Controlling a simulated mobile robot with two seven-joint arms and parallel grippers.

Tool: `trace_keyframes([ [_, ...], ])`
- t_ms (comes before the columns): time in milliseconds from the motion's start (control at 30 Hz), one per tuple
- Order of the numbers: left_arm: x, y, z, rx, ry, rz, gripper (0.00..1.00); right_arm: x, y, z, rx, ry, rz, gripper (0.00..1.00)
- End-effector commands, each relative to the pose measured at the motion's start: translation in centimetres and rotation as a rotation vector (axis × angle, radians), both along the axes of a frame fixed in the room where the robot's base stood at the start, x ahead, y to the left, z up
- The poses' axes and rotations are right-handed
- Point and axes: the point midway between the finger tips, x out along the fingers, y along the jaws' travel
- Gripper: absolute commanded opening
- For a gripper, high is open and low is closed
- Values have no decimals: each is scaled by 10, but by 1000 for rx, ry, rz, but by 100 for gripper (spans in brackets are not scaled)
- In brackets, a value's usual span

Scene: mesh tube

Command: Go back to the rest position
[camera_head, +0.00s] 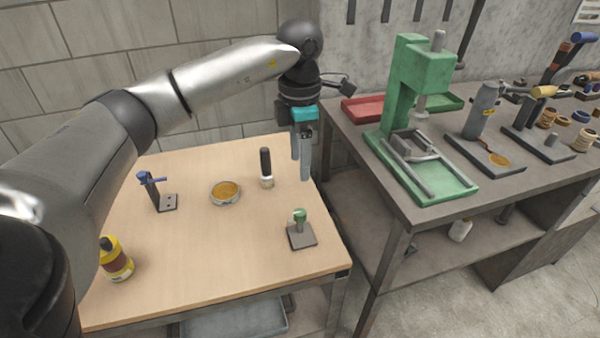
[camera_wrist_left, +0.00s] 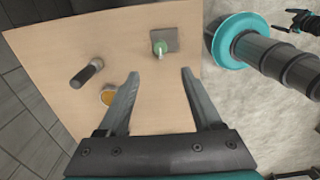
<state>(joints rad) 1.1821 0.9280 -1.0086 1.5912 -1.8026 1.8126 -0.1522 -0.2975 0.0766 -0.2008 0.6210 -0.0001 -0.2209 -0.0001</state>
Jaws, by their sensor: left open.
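My left arm comes in from the left, high over the wooden table (camera_head: 190,245). My left gripper (camera_head: 300,168) hangs above the table's far right corner, fingers pointing down. It is open and empty, and the left wrist view shows its two fingers (camera_wrist_left: 160,75) apart with nothing between them.
The table holds a green-topped stand (camera_head: 300,232), a gold-filled dish (camera_head: 225,193), a blue-topped stand (camera_head: 156,190) and a yellow bottle (camera_head: 115,260). A grey bench (camera_head: 360,150) with a green press (camera_head: 403,90) stands close on the right. A block wall is behind.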

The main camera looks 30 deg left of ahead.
Motion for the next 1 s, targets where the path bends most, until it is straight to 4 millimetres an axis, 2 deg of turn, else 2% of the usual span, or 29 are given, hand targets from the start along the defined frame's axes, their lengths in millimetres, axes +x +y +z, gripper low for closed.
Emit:
trace_keyframes([
  [200,0,0,10,0,0,0,66,-2,0,1,0,3,0,100],
  [633,0,0,9,0,0,-1,66,-3,0,1,0,3,0,100],
  [733,1,-7,6,-21,-4,-11,66,-3,-1,1,-1,3,0,100],
  [767,1,-13,3,-39,-7,-19,66,-3,-1,1,-1,3,0,100],
  [867,3,-51,-8,-159,-34,-61,66,-3,-2,1,-3,3,0,100],
  [967,1,-112,-19,-364,-69,-108,66,-3,-2,1,-3,3,0,100],
  [1000,-1,-139,-20,-462,-82,-118,66,-3,-2,1,-3,3,0,100],
])
